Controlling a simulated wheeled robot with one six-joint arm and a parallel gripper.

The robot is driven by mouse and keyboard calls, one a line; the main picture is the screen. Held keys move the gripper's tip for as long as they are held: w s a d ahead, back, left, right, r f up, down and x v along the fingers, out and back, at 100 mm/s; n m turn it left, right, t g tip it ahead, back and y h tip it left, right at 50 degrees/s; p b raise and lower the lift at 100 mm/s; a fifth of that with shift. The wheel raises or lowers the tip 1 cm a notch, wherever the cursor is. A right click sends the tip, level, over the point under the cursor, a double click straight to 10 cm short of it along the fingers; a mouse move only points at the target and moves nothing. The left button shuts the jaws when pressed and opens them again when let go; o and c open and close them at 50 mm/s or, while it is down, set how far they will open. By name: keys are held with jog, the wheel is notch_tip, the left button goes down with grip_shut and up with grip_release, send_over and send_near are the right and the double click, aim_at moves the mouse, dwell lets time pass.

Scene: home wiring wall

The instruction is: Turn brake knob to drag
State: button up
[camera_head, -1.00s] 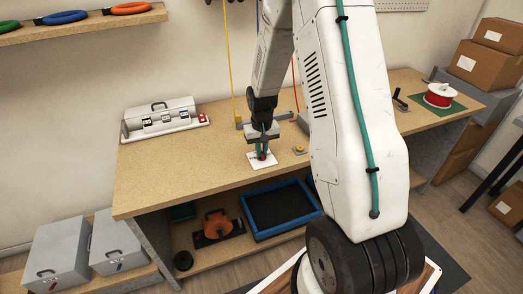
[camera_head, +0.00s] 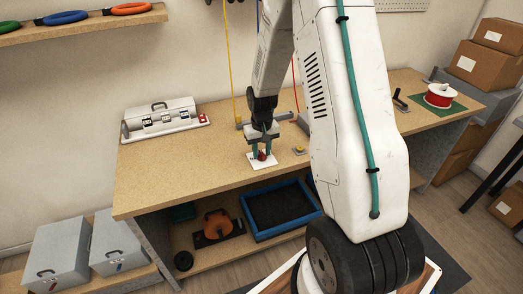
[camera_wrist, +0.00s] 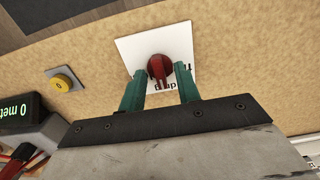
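The brake knob (camera_wrist: 160,71) is dark red with a brighter red raised bar. It sits on a white label plate (camera_wrist: 128,48) on the bench. The printed words are partly hidden by the knob and my fingers; letters like "drag" show at the plate's near edge. In the head view the knob (camera_head: 262,156) is small and red under my gripper. My gripper (camera_wrist: 160,70) has two teal fingers spread apart, one on each side of the knob. Gaps show between the bar and the fingers; I cannot tell how far down the fingertips reach.
A yellow button (camera_wrist: 62,83) on a grey base sits beside the plate.

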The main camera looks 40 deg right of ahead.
aim_at(262, 153)
notch_tip(262, 153, up, 8)
jog(key=shift+f, duration=0.1)
dwell(0.4)
jog(key=shift+s, duration=0.1)
jog(key=s+a+r+n, duration=0.1)
jog(key=s+a+r, duration=0.4)
jog(key=s+r, duration=0.2)
jog(key=s+a+r+n+t, duration=0.1)
jog(key=s+a+r, duration=0.5)
jog(key=s, duration=0.5)
jog(key=s+a+r+n, duration=0.1)
jog(key=s+a+r, duration=0.5)
jog(key=s+r, duration=0.2)
jog(key=shift+s+r, duration=0.25)
jog(key=shift+s, duration=0.65)
